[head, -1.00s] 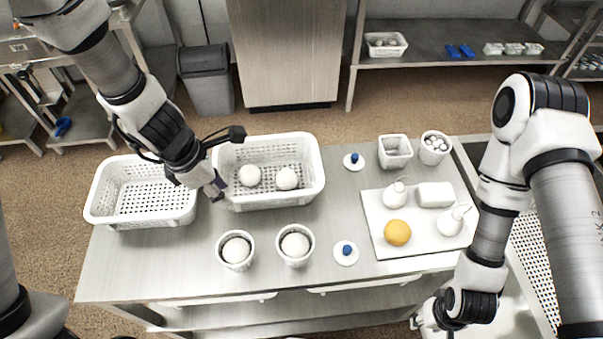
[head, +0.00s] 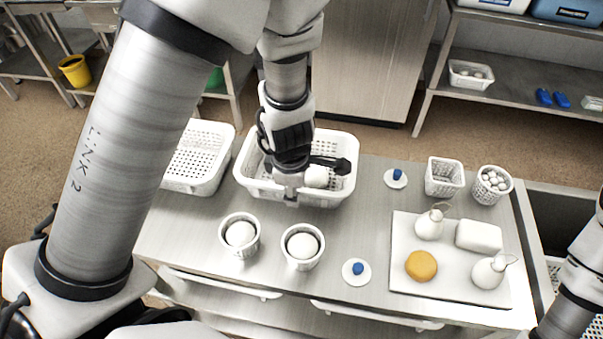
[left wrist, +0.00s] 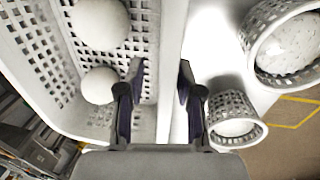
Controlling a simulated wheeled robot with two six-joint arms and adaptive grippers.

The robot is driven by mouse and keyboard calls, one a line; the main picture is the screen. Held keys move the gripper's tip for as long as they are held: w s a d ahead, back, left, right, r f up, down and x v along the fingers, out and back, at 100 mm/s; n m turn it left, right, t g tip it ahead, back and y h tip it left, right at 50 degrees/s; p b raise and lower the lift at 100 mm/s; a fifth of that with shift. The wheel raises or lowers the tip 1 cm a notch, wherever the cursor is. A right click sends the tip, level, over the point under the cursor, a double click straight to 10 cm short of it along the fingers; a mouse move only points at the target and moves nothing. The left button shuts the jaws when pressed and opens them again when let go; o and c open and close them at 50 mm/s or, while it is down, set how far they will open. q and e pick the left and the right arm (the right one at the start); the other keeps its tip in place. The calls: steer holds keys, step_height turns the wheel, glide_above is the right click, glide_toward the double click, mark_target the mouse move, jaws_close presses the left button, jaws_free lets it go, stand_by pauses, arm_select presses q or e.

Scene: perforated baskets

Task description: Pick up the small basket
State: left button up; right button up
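A small square perforated basket (head: 431,178), empty, stands at the back right of the table. A small round basket (head: 482,200) full of small white balls is beside it. Two more small round baskets, (head: 226,248) and (head: 288,254), each holding a white ball, stand at the front. A larger rectangular basket (head: 341,185) with white balls is behind them. My left gripper (head: 291,203) is at its front wall; in the left wrist view the fingers (left wrist: 158,85) are apart, either side of its rim (left wrist: 170,45). My right gripper is out of view.
Another large basket (head: 179,187), empty in its visible part, stands at the left, partly behind my arm. A white board (head: 445,288) with an orange round item, two bottles and a block is at the right. Two blue-knobbed lids (head: 395,184) and (head: 346,274) lie on the table.

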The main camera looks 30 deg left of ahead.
arm_select(q)
steer(key=f+b, duration=0.1)
steer(key=f, duration=0.1)
steer(key=a+f+b, duration=0.1)
steer(key=shift+f, duration=0.4)
steer(key=shift+w+f, duration=0.15)
steer(key=shift+f, duration=0.1)
steer(key=shift+d+r, duration=0.1)
steer(key=shift+r, duration=0.05)
jaws_close()
steer(key=shift+r, duration=0.1)
